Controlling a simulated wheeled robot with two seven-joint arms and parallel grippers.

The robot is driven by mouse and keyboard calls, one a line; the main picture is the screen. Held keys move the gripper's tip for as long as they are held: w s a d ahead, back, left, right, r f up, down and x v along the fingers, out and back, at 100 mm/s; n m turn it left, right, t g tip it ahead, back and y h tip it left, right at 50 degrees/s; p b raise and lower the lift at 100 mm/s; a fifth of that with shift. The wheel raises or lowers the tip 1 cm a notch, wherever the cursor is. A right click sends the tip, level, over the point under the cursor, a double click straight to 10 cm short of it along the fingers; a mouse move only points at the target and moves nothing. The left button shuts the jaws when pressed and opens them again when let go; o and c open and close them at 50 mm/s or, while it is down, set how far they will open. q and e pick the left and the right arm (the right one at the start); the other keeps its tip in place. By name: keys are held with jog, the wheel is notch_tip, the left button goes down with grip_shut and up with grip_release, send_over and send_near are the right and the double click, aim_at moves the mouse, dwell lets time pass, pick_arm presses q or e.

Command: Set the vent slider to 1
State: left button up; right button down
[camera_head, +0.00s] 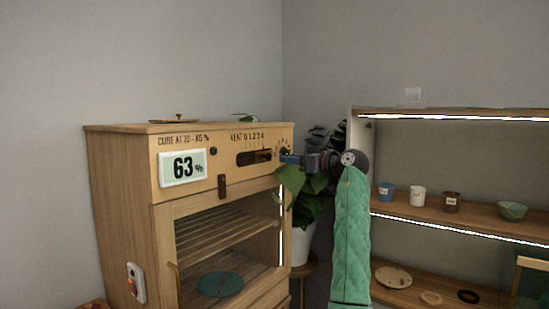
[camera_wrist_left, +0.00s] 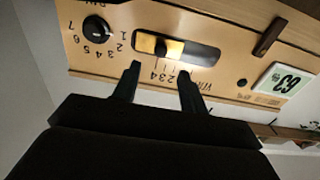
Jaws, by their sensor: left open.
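The wooden cabinet (camera_head: 125,190) has a vent slot (camera_head: 242,159) at the upper right of its front, under the label "VENT 0 1 2 3 4". In the left wrist view the slot (camera_wrist_left: 205,53) and its numbers appear upside down. The slider's dark knob (camera_wrist_left: 168,47) sits before a brass strip, around 2 to 3; I cannot tell the exact mark. My left gripper (camera_head: 286,158) is at the cabinet's right front edge. In the left wrist view its two dark fingers (camera_wrist_left: 160,70) are apart and empty, pointing toward the panel near the numbers, with the knob beyond. My right gripper is not in view.
A numbered dial (camera_wrist_left: 96,30) is beside the slot. A display reading 63% (camera_head: 183,167) and a dark latch (camera_head: 222,187) are on the cabinet front. A potted plant (camera_head: 302,240) stands right of the cabinet. A shelf (camera_head: 470,211) with cups and a bowl is farther right.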

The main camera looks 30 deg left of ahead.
aim_at(270, 156)
pick_arm(q)
jog(key=a+p, duration=0.1)
jog(key=a, duration=0.1)
jog(key=a+p, duration=0.1)
jog(key=a, duration=0.2)
jog(key=shift+w+a+r, duration=0.1)
jog(key=shift+w+r, duration=0.05)
jog(key=shift+w+a, duration=0.2)
jog(key=shift+a, duration=0.9)
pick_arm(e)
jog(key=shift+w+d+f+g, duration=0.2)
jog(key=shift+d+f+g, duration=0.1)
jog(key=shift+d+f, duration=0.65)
pick_arm(q)
jog(key=shift+f, duration=0.2)
jog(key=shift+c, duration=0.4)
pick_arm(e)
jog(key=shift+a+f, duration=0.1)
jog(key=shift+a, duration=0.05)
